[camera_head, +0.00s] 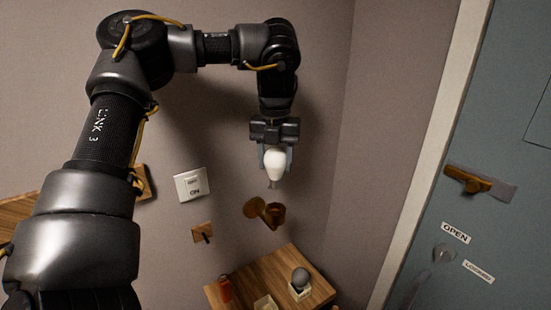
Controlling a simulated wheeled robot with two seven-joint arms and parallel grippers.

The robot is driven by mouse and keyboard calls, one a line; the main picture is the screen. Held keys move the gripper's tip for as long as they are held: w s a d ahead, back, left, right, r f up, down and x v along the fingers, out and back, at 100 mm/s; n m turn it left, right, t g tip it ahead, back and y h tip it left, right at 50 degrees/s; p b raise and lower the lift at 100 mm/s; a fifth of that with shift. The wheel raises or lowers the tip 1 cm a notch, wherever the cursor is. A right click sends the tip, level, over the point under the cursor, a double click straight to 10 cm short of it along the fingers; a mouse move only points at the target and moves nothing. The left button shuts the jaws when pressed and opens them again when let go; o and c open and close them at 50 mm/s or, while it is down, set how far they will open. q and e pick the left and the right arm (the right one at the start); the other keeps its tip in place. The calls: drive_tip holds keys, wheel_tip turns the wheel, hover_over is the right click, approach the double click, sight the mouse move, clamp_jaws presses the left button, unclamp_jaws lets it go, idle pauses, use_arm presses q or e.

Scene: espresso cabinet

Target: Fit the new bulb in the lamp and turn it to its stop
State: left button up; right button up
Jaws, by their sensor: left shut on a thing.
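My left gripper (275,156) comes down from above and is shut on a white bulb (275,161). The bulb hangs upright with its narrow base pointing down. A brass-coloured lamp fitting (274,215) sits on the wall just below the bulb, its round cup open at the top. The bulb's base is apart from the cup in the picture, with a small gap between them. A dark round bulb (300,277) stands in a pale holder on the wooden shelf below. My right gripper is not in view.
The wooden shelf (272,276) also bears a red-orange object (225,289) and a pale open box (265,302). A white OFF/ON switch (192,184) and a small wooden block with a dark peg (202,233) are on the wall. A blue-grey door (500,130) with a brass handle (468,179) stands right.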

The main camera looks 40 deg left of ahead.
sight(275, 189)
use_arm(q)
drive_tip(key=shift+f+b, duration=0.5)
drive_tip(key=shift+f, duration=0.4)
drive_tip(key=shift+f+b, duration=1)
drive_tip(key=shift+f, duration=0.95)
drive_tip(key=shift+f+b, duration=0.4)
drive_tip(key=shift+f, duration=1.35)
drive_tip(key=shift+f, duration=0.3)
